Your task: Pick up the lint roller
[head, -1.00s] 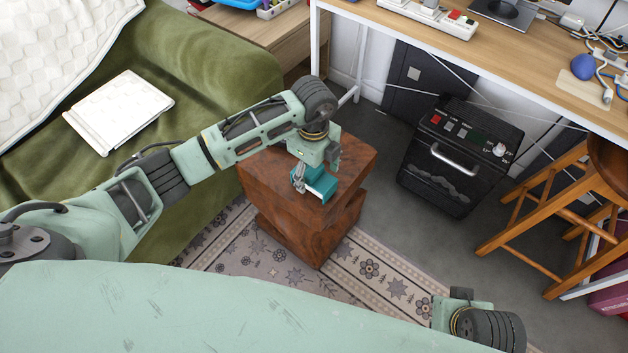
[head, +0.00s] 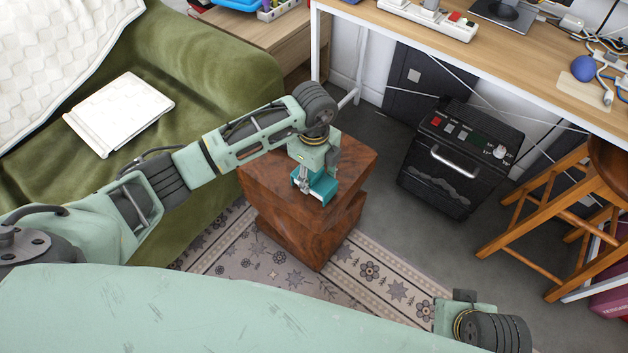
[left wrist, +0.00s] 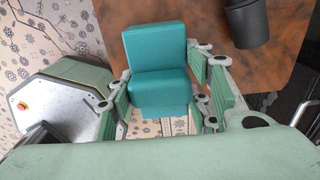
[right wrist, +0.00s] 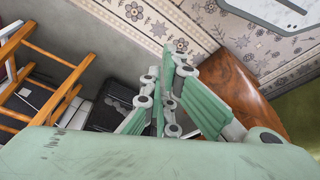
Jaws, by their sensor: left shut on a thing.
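A teal, chair-shaped block (head: 318,190) is at the wooden side table, partly covered by my left gripper in the head view. In the left wrist view this teal block (left wrist: 158,75) sits between the fingers of my left gripper (left wrist: 155,95), which is shut on it. Whether the block touches the tabletop is unclear. No other thing in these frames is clearly a lint roller. My right gripper (right wrist: 172,60) is shut and empty in the right wrist view. In the head view only its wrist shows, at the bottom right.
The stacked wooden side table (head: 265,185) stands on a patterned rug (head: 220,245). A dark cylinder (left wrist: 240,22) is near the block on it. A green sofa (head: 205,55) is left, a black box-like appliance (head: 460,155) and wooden stool (head: 530,220) right, a desk (head: 545,65) behind.

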